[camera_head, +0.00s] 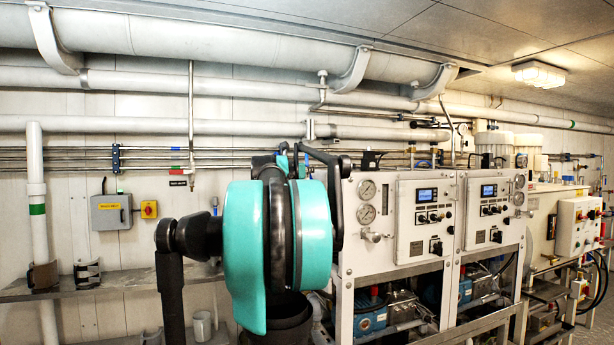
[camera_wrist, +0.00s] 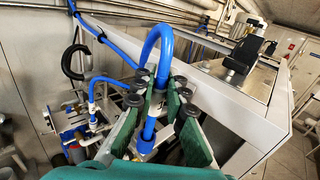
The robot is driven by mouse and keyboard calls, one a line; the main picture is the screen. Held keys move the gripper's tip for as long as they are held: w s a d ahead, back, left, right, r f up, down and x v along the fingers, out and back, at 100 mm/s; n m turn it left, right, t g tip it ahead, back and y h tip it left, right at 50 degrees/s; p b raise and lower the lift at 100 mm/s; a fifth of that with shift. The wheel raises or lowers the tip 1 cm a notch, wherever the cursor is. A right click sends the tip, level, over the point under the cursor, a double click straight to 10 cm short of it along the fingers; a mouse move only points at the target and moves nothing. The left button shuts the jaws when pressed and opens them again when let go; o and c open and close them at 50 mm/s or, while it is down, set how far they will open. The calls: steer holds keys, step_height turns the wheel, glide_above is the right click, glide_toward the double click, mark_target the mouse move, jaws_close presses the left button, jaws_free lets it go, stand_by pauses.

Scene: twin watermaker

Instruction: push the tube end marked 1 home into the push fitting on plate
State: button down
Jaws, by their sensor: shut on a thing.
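A blue tube (camera_wrist: 167,42) arches over in the wrist view and comes down between the fingers of my gripper (camera_wrist: 160,95), which is shut on it. The tube's lower end (camera_wrist: 149,130) points down at a pale, brass-like fitting (camera_wrist: 144,149) close to my wrist. I cannot tell whether the end is seated in it. A thinner blue tube (camera_wrist: 104,80) runs down to a fitting cluster (camera_wrist: 92,118) on the left. No mark 1 or plate label is legible. In the head view my arm hides the gripper and tube end.
A white cabinet (camera_wrist: 220,98) stands close on the right of my gripper in the wrist view. A black coiled cable (camera_wrist: 73,62) hangs on the left. In the head view, white instrument panels (camera_head: 418,215) stand right of my arm, and a shelf (camera_head: 90,288) runs left.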

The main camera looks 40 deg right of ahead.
step_height(320, 180, up, 19)
stand_by(0.4)
steer(key=c, duration=2.2)
jaws_free()
steer(key=shift+f, duration=0.1)
jaws_close()
steer(key=shift+w, duration=0.1)
steer(key=w+d, duration=0.3)
steer(key=w, duration=0.5)
step_height(320, 180, down, 30)
steer(key=shift+a, duration=0.25)
